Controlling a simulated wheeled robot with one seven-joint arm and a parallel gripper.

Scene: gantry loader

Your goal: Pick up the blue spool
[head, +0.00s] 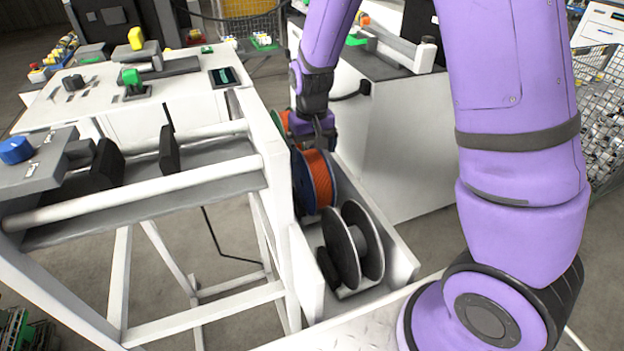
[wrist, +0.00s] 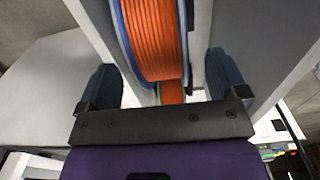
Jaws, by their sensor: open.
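The blue spool (head: 319,181) has blue flanges and orange winding, and stands on edge in a white trough between two other spools. My gripper (head: 315,143) is just above its far upper part in the head view; its fingertips are hard to make out there. In the wrist view, the blue spool (wrist: 153,40) lies between the two dark fingers of my gripper (wrist: 165,78), which are spread wide with a gap on each side. I cannot tell how far down the fingers reach.
A black spool (head: 352,245) stands in the near end of the trough (head: 398,256). Another spool with green and red parts (head: 285,122) is partly hidden behind my gripper. A white frame (head: 278,185) borders the trough on the left, a white cabinet (head: 385,160) on the right.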

